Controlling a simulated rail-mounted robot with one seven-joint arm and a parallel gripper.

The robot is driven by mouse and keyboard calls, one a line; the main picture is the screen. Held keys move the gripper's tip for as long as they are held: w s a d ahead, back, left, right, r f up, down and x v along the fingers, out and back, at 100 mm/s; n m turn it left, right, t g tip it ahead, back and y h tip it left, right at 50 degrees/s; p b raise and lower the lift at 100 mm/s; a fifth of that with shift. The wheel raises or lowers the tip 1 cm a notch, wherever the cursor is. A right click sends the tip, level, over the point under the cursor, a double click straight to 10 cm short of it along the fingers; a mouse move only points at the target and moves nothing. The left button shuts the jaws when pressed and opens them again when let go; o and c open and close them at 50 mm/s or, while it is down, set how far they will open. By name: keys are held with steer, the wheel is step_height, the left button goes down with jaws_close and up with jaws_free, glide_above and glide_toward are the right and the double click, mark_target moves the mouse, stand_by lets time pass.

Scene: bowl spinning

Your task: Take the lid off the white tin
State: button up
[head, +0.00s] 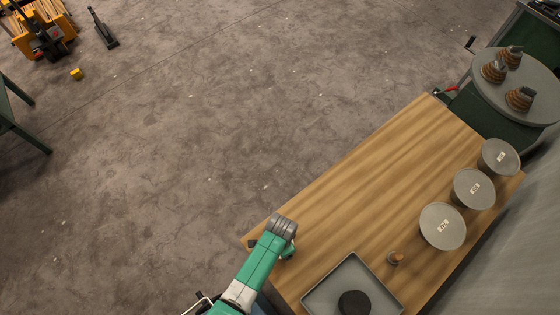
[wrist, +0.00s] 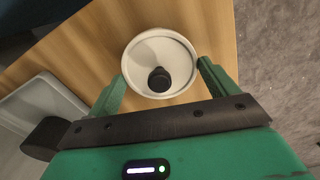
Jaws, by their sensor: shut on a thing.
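I cannot tell whether this dark piece is a knob on a lid or a thing inside. My gripper (wrist: 162,72) is shut on the tin, one green finger at each side of its rim. I cannot tell whether the fingers press on a lid edge or on the body. In the head view my gripper (head: 286,251) is at the table's near left corner, and the tin is hidden there.
A grey tray (head: 318,293) holding a dark round block (head: 355,302) lies on the wooden table (head: 370,180). A small brown piece (head: 395,258) stands beside it. The table's left edge is close to my gripper.

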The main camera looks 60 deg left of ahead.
steer(key=shift+r, duration=0.1)
steer(key=r, duration=0.3)
steer(key=shift+s+d+r, duration=0.1)
steer(key=shift+s+r, duration=0.15)
steer(key=shift+s, duration=0.05)
steer(key=s+d+r, duration=0.1)
steer(key=s+d, duration=0.4)
steer(key=s, duration=0.9)
steer(key=shift+s+d+r, duration=0.15)
steer(key=shift+s, duration=0.05)
